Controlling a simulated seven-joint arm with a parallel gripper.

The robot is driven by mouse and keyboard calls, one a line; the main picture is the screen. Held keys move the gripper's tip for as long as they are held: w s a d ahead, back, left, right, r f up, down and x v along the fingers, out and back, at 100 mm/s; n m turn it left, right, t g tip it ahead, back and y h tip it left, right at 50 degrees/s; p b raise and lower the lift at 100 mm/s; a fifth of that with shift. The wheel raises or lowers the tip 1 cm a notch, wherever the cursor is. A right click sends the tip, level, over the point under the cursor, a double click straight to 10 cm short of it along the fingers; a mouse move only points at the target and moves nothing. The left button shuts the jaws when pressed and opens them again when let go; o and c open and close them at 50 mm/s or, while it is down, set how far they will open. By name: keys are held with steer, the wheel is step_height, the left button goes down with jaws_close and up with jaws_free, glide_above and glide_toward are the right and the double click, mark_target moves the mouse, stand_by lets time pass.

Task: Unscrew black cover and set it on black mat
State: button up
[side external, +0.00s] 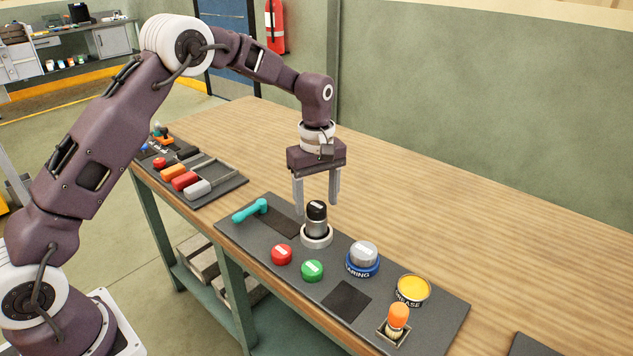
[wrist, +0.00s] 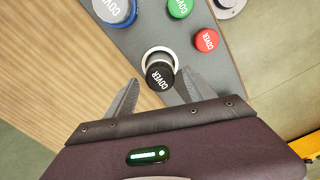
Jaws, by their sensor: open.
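The black mat (side external: 346,300) is a bare dark square near the board's front edge. Another dark rectangle (side external: 279,219) lies beside the teal wrench.
On the board are a red cover (side external: 282,254), a green cover (side external: 312,270), a grey-topped blue bearing container (side external: 363,257), a yellow grease tin (side external: 412,290), an orange-handled brush (side external: 398,318) and a teal wrench (side external: 251,210). A tool tray (side external: 226,187) is at left. The table behind is clear.

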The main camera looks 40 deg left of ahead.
steer(key=shift+f, duration=0.35)
steer(key=shift+c, duration=0.4)
jaws_close()
steer(key=n, duration=0.3)
steer(key=shift+n, duration=0.4)
steer(key=n, duration=0.3)
steer(key=shift+n, duration=0.3)
